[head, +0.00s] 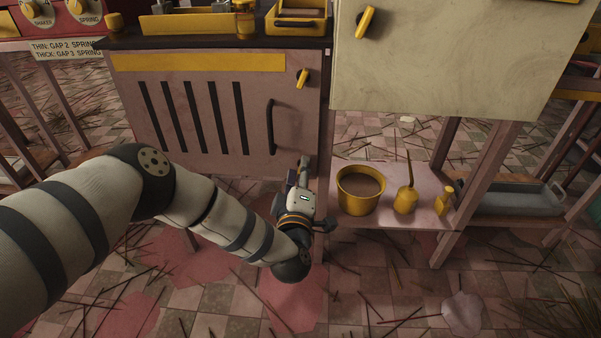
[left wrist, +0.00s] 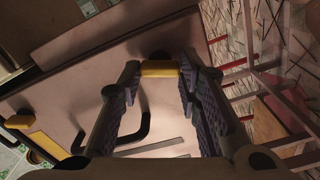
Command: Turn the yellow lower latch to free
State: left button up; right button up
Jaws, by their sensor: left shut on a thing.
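The yellow lower latch (left wrist: 159,69) shows in the left wrist view as a short yellow bar on the cabinet door, between my left gripper's fingertips (left wrist: 158,78). The fingers appear closed against its two ends. In the head view my left gripper (head: 301,178) is at the lower right corner of the door, and it hides the lower latch there. The yellow upper latch (head: 302,78) sits tilted on a dark mount near the door's top right. The mauve cabinet door (head: 180,135) looks closed. My right gripper is in neither view.
A dark door handle (head: 270,128) stands out left of the latches. Sticks litter the floor.

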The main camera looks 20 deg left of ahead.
pick_arm(q)
jog(key=shift+d, duration=0.1)
jog(key=o, duration=1.1)
jog(key=shift+o, duration=0.2)
jog(key=v, duration=1.2)
